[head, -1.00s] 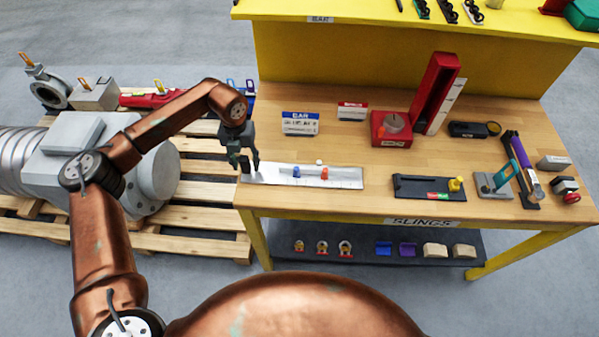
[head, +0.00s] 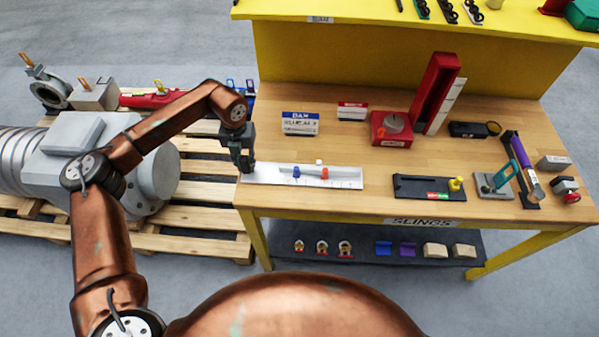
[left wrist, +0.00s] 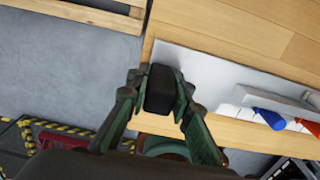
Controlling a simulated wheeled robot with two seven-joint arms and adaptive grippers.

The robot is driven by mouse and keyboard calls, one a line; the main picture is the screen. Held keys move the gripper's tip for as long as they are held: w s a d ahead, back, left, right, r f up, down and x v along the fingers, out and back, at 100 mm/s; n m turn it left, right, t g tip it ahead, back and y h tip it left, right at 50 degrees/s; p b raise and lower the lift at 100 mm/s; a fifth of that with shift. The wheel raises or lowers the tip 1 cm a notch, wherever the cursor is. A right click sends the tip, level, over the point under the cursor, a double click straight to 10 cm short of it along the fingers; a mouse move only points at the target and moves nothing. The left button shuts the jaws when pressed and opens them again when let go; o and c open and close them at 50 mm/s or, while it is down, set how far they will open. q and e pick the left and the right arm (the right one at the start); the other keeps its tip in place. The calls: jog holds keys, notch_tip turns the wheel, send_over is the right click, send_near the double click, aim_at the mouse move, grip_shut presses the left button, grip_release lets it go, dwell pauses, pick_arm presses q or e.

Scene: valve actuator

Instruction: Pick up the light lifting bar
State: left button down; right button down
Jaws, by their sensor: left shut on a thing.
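A white plate (head: 262,178) lies at the table's front left edge. A small whitish bar with a blue piece (head: 296,172) and a red piece (head: 324,173) lies on it; I cannot tell if this is the light lifting bar. The bar (left wrist: 275,101) also shows at the right of the left wrist view. My left gripper (head: 246,168) is at the plate's left end, apart from those pieces. Its fingers (left wrist: 160,92) are shut on a dark block (left wrist: 160,88) that I cannot identify. My right gripper is out of view.
Behind the plate stand a blue-and-white sign (head: 300,123) and a red-and-white sign (head: 352,111). To the right are a red stand (head: 435,92), a black tray (head: 415,188) and a grey holder (head: 493,187). Pallets (head: 200,215) stand left of the table.

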pick_arm(q)
jog(key=shift+w+r, duration=0.1)
jog(key=shift+r, duration=0.05)
dwell(0.3)
notch_tip(320, 180, up, 9)
jog(key=shift+d+f, duration=0.1)
jog(key=shift+f, duration=4.35)
jog(key=shift+f, duration=0.15)
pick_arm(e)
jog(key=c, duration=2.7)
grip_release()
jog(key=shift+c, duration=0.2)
